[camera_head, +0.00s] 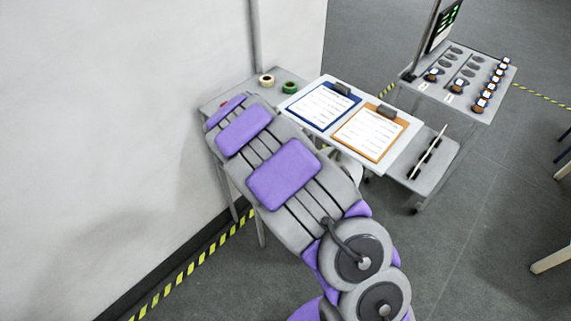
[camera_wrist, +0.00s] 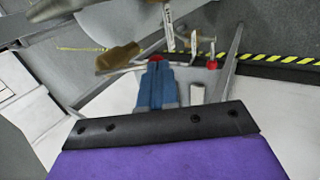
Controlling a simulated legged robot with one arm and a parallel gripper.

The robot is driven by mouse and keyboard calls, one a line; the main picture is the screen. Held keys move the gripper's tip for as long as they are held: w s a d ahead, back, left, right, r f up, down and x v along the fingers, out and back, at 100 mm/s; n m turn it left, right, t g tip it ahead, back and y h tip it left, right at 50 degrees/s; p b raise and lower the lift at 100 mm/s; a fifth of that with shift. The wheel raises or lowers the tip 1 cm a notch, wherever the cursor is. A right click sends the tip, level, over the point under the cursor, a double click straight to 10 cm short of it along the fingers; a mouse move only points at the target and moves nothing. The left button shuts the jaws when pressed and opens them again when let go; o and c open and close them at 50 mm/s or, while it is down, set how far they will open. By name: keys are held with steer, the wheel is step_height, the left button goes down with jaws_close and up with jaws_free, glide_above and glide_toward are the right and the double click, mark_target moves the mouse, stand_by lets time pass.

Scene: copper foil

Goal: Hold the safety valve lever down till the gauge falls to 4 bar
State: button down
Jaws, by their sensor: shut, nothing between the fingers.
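In the wrist view, my gripper (camera_wrist: 156,68) shows as two blue fingers side by side, shut with nothing between them. A small red part (camera_wrist: 157,57) shows just beyond the fingertips; I cannot tell whether they touch it. A thin pale bar runs behind the fingertips. A brown, brass-like piece (camera_wrist: 118,57) lies to their left. I cannot make out for sure which part is the safety valve lever. No gauge face is readable in either view. In the head view, my arm hides my gripper and whatever is in front of it.
In the head view, a table (camera_head: 213,104) by the wall holds two tape rolls (camera_head: 266,81). Beside it, blue (camera_head: 324,106) and orange (camera_head: 370,133) clipboards lie on a white top. A cart (camera_head: 477,112) with small parts stands back right.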

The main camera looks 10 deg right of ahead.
steer(key=shift+s+a+f, duration=0.15)
steer(key=shift+f, duration=0.25)
steer(key=shift+s+f, duration=0.2)
stand_by(1.3)
steer(key=shift+r, duration=0.15)
steer(key=s+a+f+p+v, duration=0.1)
steer(key=p+v, duration=0.2)
steer(key=v, duration=1)
steer(key=shift+a+r+p, duration=0.2)
steer(key=shift+a+p, duration=0.2)
steer(key=shift+a, duration=0.1)
steer(key=shift+a, duration=0.1)
